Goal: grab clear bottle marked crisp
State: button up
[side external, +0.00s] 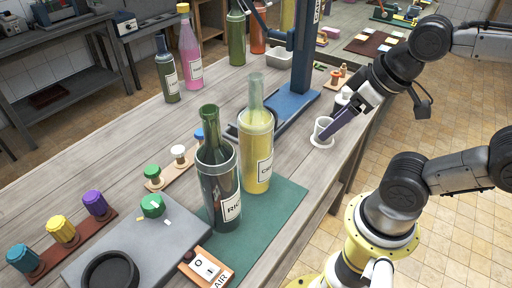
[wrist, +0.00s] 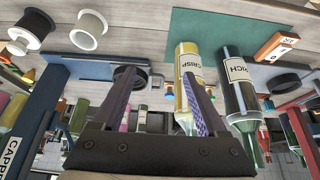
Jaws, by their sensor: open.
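The clear bottle marked CRISP (side external: 257,148) stands upright on the green mat (side external: 285,200), full of yellow liquid. My gripper (side external: 330,133) is open and empty.
A blue capping stand (side external: 303,60) rises behind the CRISP bottle. A grey slab (side external: 140,235) and racks of coloured stoppers are at the left. Green and pink bottles (side external: 190,50) stand at the back.

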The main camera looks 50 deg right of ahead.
notch_tip(320, 180, up, 19)
jog(key=n+g, duration=0.6)
jog(key=n, duration=0.8)
send_over(256, 94)
jog(key=w+d, duration=0.1)
jog(key=d, duration=0.1)
notch_tip(256, 94, down, 9)
jog(key=shift+a+r, duration=0.1)
jog(key=shift+a+f, duration=0.2)
jog(key=shift+f, duration=1.15)
jog(key=shift+a+f, duration=0.15)
jog(key=shift+f, duration=1.15)
